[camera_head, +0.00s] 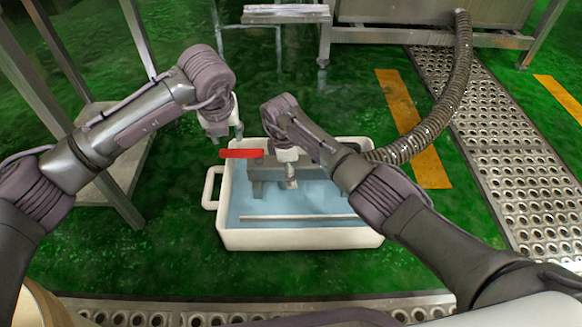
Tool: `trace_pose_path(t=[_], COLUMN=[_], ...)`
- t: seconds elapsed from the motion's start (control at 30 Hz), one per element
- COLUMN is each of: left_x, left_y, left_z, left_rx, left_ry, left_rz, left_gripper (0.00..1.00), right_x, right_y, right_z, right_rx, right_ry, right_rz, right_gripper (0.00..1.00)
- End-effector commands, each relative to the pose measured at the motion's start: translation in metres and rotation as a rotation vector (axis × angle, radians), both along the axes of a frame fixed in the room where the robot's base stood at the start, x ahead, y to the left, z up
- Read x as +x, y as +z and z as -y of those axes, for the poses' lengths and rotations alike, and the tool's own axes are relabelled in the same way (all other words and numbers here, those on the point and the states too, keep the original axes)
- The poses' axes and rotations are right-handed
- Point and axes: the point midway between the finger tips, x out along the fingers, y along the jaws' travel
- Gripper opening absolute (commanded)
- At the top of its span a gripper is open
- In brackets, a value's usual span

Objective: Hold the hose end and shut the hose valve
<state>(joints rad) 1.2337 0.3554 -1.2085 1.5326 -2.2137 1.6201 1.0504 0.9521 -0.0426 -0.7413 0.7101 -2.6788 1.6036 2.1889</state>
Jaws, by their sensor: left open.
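A ribbed dark hose (447,105) curves down from the upper right and passes behind my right forearm, so its end is hidden. A red valve handle (241,153) sticks out to the left above a white bin (300,238). My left gripper (226,135) is open, just above and left of the red handle, and seems apart from it. My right gripper (289,172) points down over the bin, beside grey metal parts at the valve. Its fingers are small and partly hidden, so I cannot tell whether they grip the hose end.
The bin has a side handle (210,188) and holds bluish liquid. A metal frame (118,190) stands at the left. A steel machine (430,38) stands at the back. Perforated drain grating (520,180) runs along the right. Green floor around the bin is clear.

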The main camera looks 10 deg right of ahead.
Motion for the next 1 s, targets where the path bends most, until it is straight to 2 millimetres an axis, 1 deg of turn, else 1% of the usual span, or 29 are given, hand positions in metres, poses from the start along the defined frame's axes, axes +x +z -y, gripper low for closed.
trace_pose_path(t=[0.03, 0.07, 0.1, 0.37, 0.5, 0.57, 0.93, 1.0], left_x=[0.0000, 0.0000, 0.0000, 0.0000, 0.0000, 0.0000, 0.0000, 0.0003], left_y=[0.0000, 0.0000, 0.0000, 0.0000, 0.0000, 0.0000, -0.0013, -0.0008], left_z=[0.0000, 0.0000, 0.0000, 0.0000, 0.0000, 0.0000, 0.0000, 0.0000], left_rx=[0.000, 0.000, 0.000, 0.000, 0.000, 0.000, 0.000, -0.001], left_ry=[0.000, 0.000, 0.000, 0.000, 0.000, 0.000, 0.000, 0.003], left_rz=[0.000, 0.000, 0.000, 0.000, 0.000, 0.000, 0.000, -0.001], left_gripper=[0.42, 0.42, 0.42, 0.42, 0.42, 0.42, 0.42, 0.48], right_x=[-0.0001, -0.0001, -0.0001, -0.0001, -0.0001, -0.0001, -0.0002, -0.0002], right_y=[0.0000, 0.0000, 0.0001, 0.0002, 0.0002, 0.0002, -0.0030, -0.0028], right_z=[0.0000, 0.0000, 0.0000, 0.0002, 0.0003, 0.0003, 0.0007, 0.0006], right_rx=[0.000, 0.000, 0.000, 0.000, 0.000, 0.000, -0.001, -0.001], right_ry=[0.000, 0.000, 0.000, -0.001, -0.001, -0.001, -0.001, -0.001], right_rz=[0.000, 0.000, 0.000, -0.001, -0.001, -0.001, -0.001, -0.001], right_gripper=[0.88, 0.83, 0.76, 0.33, 0.09, 0.00, 0.00, 0.00])
